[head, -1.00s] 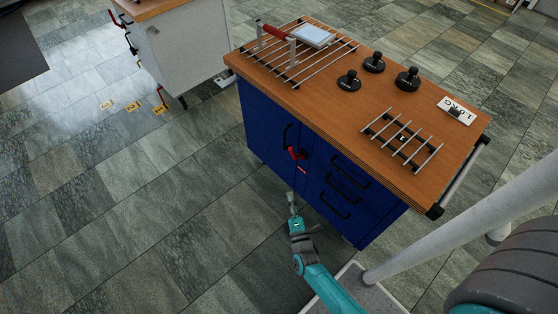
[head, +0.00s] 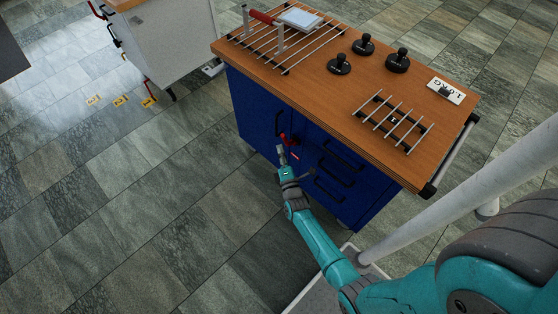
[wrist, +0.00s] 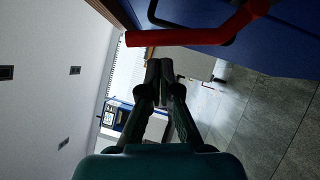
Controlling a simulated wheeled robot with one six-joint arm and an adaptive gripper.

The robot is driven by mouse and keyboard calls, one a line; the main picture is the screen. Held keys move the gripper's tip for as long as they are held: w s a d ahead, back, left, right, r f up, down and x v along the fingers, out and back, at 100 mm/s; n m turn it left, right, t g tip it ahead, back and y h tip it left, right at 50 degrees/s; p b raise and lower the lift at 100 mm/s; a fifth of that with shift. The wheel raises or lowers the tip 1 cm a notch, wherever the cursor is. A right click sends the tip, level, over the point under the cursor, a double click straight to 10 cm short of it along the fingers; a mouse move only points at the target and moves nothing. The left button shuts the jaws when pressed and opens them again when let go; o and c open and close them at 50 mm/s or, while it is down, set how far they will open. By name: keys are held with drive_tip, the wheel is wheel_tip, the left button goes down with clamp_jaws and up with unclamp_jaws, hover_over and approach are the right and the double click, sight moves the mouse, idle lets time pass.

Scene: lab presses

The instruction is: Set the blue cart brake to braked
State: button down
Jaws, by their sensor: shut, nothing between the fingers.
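The blue cart (head: 258,115) has a wooden top and stands right of centre in the head view. A red lever (head: 286,138) sits on its front face beside the black door handles. The red lever is large across the top of the wrist view (wrist: 190,37), with its free end toward the left. My gripper (head: 281,149) is right at the lever in the head view. In the wrist view my gripper (wrist: 159,66) is shut and empty, its fingertips just below the red bar in the picture. I cannot tell whether they touch it.
On the cart top are a large rack (head: 265,45), a small rack (head: 395,121), several black weights (head: 339,65) and a label reading 1.0 KG (head: 446,91). A white cart (head: 170,45) stands at the upper left. The floor (head: 130,220) to the left is clear.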

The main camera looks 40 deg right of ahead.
sight(287, 142)
drive_tip(key=shift+w+d+r, duration=0.15)
drive_tip(key=shift+d+r, duration=0.05)
drive_tip(key=shift+d, duration=0.4)
drive_tip(key=shift+d+r+m+g, duration=0.8)
drive_tip(key=shift+d+r+m, duration=0.3)
drive_tip(key=shift+m, duration=0.1)
drive_tip(key=shift+d+r, duration=0.2)
drive_tip(key=shift+d, duration=0.25)
